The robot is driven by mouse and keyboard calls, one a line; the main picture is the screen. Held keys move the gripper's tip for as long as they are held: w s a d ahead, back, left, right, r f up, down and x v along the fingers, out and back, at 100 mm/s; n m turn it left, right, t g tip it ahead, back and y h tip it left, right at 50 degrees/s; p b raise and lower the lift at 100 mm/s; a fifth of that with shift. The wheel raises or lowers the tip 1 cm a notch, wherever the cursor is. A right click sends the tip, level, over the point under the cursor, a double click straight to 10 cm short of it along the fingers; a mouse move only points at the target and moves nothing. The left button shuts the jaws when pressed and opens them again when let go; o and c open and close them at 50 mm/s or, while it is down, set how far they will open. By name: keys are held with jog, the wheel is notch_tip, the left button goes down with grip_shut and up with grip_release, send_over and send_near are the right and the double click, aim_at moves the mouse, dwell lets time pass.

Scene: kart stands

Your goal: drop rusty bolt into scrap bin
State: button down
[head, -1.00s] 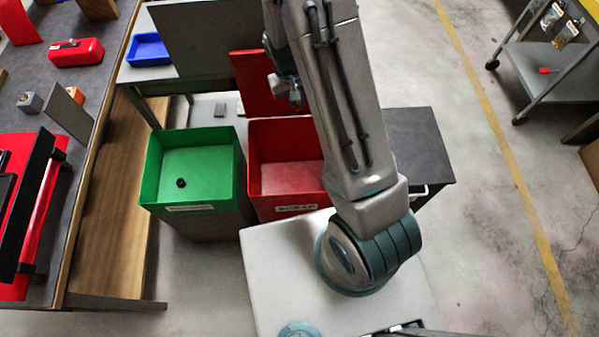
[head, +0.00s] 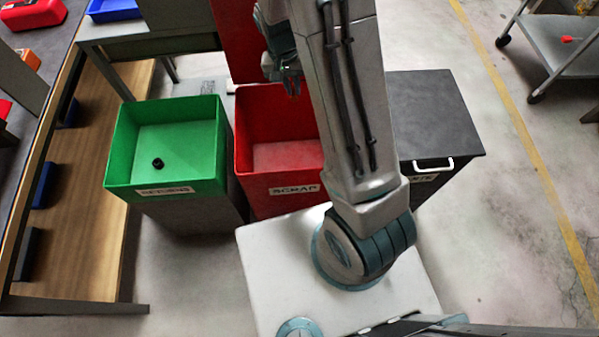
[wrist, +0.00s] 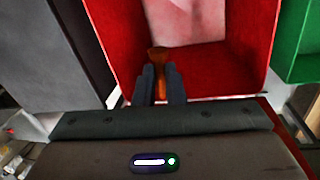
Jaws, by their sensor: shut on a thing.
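The scrap bin (head: 244,150) is red, open-topped and labelled SCRAP; part of it is hidden behind my arm. My gripper (head: 290,88) is over its far part in the head view. In the wrist view, my gripper (wrist: 160,82) is shut on the rusty bolt (wrist: 159,57), whose brown-orange head shows past the fingertips. The bolt is over the opening of the red bin (wrist: 262,60). The bolt cannot be made out in the head view. The visible part of the bin's floor looks empty.
A green bin (head: 122,150) with a small black part (head: 158,163) in it stands left of the red one. A dark-lidded bin (head: 435,115) with a white handle stands to the right. A bench with a wooden lower shelf (head: 85,200) runs along the left.

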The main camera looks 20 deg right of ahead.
notch_tip(320, 180, down, 6)
jog(key=m+b, duration=0.1)
jog(key=b, duration=0.5)
jog(key=shift+s+b, duration=0.4)
notch_tip(320, 180, down, 6)
jog(key=b, duration=0.4)
jog(key=c, duration=1.4)
grip_release()
jog(key=shift+c, duration=0.2)
jog(key=shift+r, duration=0.1)
notch_tip(320, 180, up, 14)
jog(key=a+p, duration=0.2)
jog(key=shift+w+f, duration=0.25)
jog(key=shift+w, duration=0.2)
